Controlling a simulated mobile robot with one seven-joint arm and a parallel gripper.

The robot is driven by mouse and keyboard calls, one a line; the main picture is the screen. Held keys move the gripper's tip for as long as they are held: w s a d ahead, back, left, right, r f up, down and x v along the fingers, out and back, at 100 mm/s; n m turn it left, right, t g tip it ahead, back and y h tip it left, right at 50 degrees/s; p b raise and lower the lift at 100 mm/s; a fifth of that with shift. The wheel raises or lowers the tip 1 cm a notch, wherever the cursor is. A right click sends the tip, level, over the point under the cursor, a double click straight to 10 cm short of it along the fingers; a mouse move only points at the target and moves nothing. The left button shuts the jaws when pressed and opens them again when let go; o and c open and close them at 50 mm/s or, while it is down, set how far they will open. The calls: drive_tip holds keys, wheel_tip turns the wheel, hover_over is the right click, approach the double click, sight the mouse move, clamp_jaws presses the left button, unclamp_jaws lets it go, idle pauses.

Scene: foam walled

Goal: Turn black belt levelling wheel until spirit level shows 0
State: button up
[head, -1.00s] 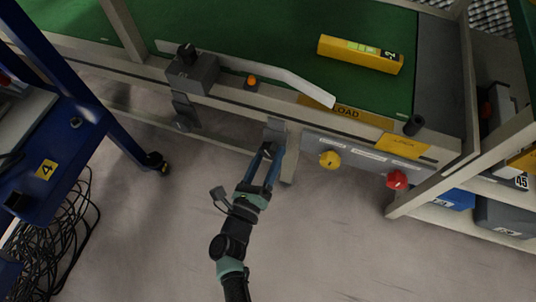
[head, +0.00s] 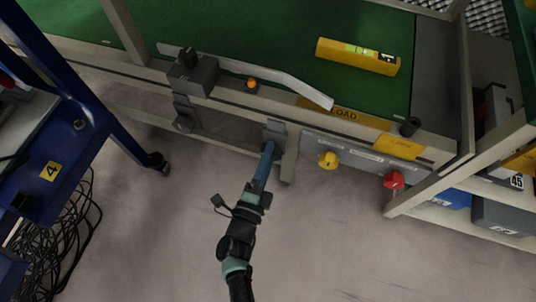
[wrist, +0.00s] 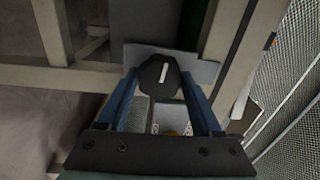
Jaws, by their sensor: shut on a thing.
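The black levelling wheel (wrist: 158,92), many-sided with a white mark, sits between my gripper's fingertips (wrist: 161,82) in the wrist view. My gripper is shut on it; the white mark points almost straight up, tilted slightly right. In the head view my gripper (head: 268,150) reaches the grey bracket (head: 275,126) on the belt frame's front, and the wheel is mostly hidden there. The yellow spirit level (head: 340,53) lies on the green belt (head: 290,35), with a green vial and a small dark display. I cannot read the display's number surely.
A yellow knob (head: 328,160) and a red knob (head: 393,180) are on the panel right of my gripper. A grey clamp box (head: 195,77) and white guide rail (head: 290,84) sit above. A blue cart (head: 90,115) stands left.

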drive_tip(key=n+y+p, duration=0.1)
drive_tip(key=n+p, duration=0.2)
drive_tip(key=n, duration=1)
drive_tip(key=shift+d+n, duration=0.1)
drive_tip(key=shift+n, duration=0.2)
idle(0.3)
drive_tip(key=o, duration=1.4)
drive_tip(key=shift+c, duration=0.2)
drive_tip(key=p+v, duration=0.3)
drive_tip(key=v, duration=1)
